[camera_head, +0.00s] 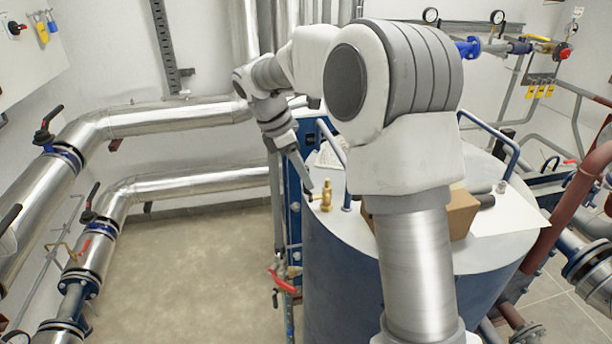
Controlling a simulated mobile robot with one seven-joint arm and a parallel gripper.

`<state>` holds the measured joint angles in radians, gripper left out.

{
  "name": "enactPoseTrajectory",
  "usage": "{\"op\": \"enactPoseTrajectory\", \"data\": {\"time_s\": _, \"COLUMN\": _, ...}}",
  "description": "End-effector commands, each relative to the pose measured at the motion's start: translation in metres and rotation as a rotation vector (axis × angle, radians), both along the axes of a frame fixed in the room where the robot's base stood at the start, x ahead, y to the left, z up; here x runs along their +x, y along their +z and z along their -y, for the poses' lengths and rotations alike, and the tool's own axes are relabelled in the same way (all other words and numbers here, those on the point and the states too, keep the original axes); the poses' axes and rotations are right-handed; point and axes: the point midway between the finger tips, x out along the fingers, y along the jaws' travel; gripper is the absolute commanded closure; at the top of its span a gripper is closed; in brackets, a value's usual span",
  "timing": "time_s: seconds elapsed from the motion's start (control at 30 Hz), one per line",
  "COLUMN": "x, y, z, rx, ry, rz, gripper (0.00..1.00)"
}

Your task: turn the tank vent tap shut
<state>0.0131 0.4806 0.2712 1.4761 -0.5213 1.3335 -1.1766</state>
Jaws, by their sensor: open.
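The tank vent tap is a small brass fitting (326,197) standing upright on the top of the blue-grey tank (345,235), near its left edge. A dark lever seems to reach left from it, but it is too small to tell its exact angle. My gripper (308,188) points down and to the right, just left of the brass tap. It is open, with nothing seen between its fingers. I cannot tell whether a finger touches the tap. My own arm covers the middle of the tank top.
A blue handrail (333,143) rises behind the tap. Silver pipes (160,118) run along the left wall. The floor (190,275) left of the tank is clear.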

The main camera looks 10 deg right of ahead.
Motion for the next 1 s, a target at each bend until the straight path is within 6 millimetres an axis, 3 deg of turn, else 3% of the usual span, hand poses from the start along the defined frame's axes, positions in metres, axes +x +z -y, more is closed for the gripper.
{"op": "enactPoseTrajectory", "data": {"time_s": 0.2, "x": 0.0, "y": -0.014, "z": 0.006, "rx": -0.001, "ry": 0.0, "rz": 0.0, "gripper": 0.44}}
{"op": "enactPoseTrajectory", "data": {"time_s": 0.47, "x": 0.0, "y": -0.015, "z": 0.007, "rx": 0.0, "ry": 0.0, "rz": 0.001, "gripper": 0.44}}
{"op": "enactPoseTrajectory", "data": {"time_s": 0.8, "x": 0.0, "y": -0.015, "z": 0.006, "rx": 0.0, "ry": 0.0, "rz": 0.001, "gripper": 1.0}}
{"op": "enactPoseTrajectory", "data": {"time_s": 1.0, "x": 0.0, "y": -0.015, "z": 0.006, "rx": 0.0, "ry": 0.0, "rz": 0.001, "gripper": 1.0}}
